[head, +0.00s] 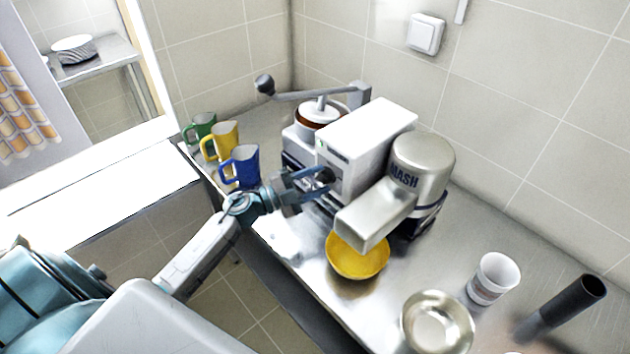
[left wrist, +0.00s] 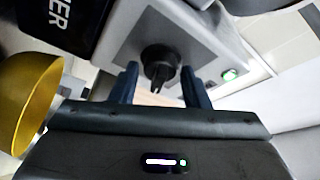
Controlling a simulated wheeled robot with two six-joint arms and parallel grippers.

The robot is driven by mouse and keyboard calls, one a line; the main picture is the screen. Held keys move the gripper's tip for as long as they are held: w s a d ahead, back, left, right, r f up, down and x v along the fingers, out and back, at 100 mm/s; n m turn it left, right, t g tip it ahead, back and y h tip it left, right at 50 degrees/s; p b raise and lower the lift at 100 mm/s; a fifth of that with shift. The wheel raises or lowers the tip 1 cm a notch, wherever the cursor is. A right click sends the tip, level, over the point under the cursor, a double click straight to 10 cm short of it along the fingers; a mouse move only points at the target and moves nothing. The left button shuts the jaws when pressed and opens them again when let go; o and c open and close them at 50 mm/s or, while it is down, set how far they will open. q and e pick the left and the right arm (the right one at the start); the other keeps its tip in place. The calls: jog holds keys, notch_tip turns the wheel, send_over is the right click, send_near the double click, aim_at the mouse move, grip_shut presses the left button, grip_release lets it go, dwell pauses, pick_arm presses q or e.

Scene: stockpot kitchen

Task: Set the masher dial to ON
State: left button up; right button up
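The masher (head: 366,150) is a white box with a silver head marked MASH and a spout over a yellow bowl (head: 357,262). Its black dial (head: 325,175) is on the side facing my left arm. In the left wrist view the dial (left wrist: 159,62) is a round black knob with a narrow grip on a grey panel. My left gripper (head: 320,183) is at the dial. Its two fingers (left wrist: 160,88) are open, one on each side of the dial's grip, with a gap visible on both sides. I cannot read any dial marking. My right gripper is not in view.
Blue (head: 241,166), yellow (head: 219,141) and green (head: 201,127) jugs stand left of the masher. A metal bowl (head: 437,322), a white cup (head: 494,278) and a dark cylinder (head: 572,303) are at the right. A small green light (left wrist: 230,74) glows beside the dial.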

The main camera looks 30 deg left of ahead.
pick_arm(q)
jog(key=shift+o, duration=0.8)
jog(key=shift+s+a+f, duration=0.1)
jog(key=shift+s+a, duration=0.05)
jog(key=b+v, duration=0.4)
jog(key=v, duration=0.6)
jog(key=shift+b, duration=0.4)
jog(key=shift+s+a, duration=0.1)
